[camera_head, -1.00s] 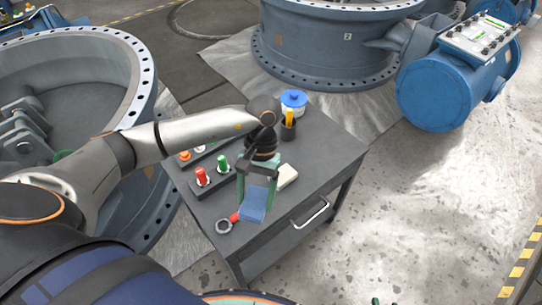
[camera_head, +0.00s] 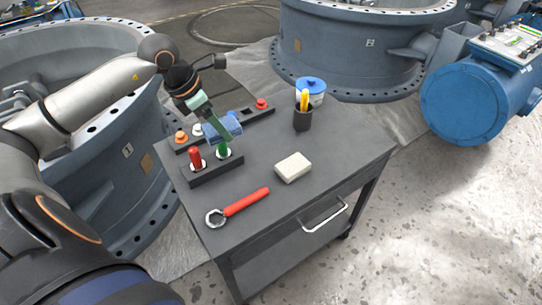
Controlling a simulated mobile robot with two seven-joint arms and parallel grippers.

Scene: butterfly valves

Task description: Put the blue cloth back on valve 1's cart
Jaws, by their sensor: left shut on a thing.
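My left gripper (camera_head: 216,132) is shut on the blue cloth (camera_head: 229,124), a small folded piece. It holds the cloth above the left part of the dark grey cart (camera_head: 262,222), over the bottle racks. Whether the cloth touches anything below is hard to tell. Valve 1 (camera_head: 127,150), a large grey ring marked 1, stands at the left beside the cart, partly hidden by my left arm. My right gripper is not in view.
The cart top holds a red-handled wrench (camera_head: 244,203), a white block (camera_head: 293,167), a dark cup (camera_head: 302,120), a blue-lidded tub (camera_head: 312,92), a red bottle (camera_head: 196,158) and a green bottle (camera_head: 223,150) in a rack. The front right top is clear. Valve 2 (camera_head: 370,45) stands behind.

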